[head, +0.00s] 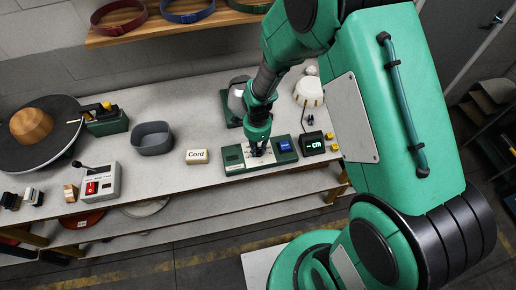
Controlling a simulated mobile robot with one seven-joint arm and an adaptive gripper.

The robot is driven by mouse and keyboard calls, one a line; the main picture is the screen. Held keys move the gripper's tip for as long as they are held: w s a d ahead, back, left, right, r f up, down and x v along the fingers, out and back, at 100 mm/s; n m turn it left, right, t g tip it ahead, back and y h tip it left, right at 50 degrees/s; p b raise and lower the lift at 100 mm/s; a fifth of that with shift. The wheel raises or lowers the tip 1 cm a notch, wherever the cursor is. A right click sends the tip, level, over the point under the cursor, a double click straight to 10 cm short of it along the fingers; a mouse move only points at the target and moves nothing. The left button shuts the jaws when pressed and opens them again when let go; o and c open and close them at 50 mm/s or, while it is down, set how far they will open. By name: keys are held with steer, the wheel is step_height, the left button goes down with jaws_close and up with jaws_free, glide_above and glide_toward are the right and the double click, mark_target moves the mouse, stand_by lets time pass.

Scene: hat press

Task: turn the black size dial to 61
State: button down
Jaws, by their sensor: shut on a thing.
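A green control panel (233,159) with a pale face lies near the front edge of the bench. My gripper (258,150) points down onto its middle and is shut on the black size dial, which it mostly covers. The dial's pointer and size numbers are too small and hidden to read. A small black display (312,144) with green characters, which seem to end in "cm", stands just right of the panel; no clear number shows. A blue patch (285,146) is on the panel's right part.
A "Cord" block (197,156) and a grey bin (152,138) stand left of the panel. A box with a red switch and lever (100,182) is further left. A white hat form (308,91) and a grey-green device (238,98) stand behind. Small yellow blocks (334,147) are at right.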

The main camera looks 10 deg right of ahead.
mark_target(257, 150)
steer(key=shift+w+a+m, duration=0.1)
steer(key=shift+w+m, duration=0.05)
steer(key=shift+m, duration=1.55)
steer(key=c, duration=1.5)
jaws_free()
steer(key=shift+r, duration=0.1)
step_height(257, 150, up, 12)
steer(key=shift+f, duration=0.1)
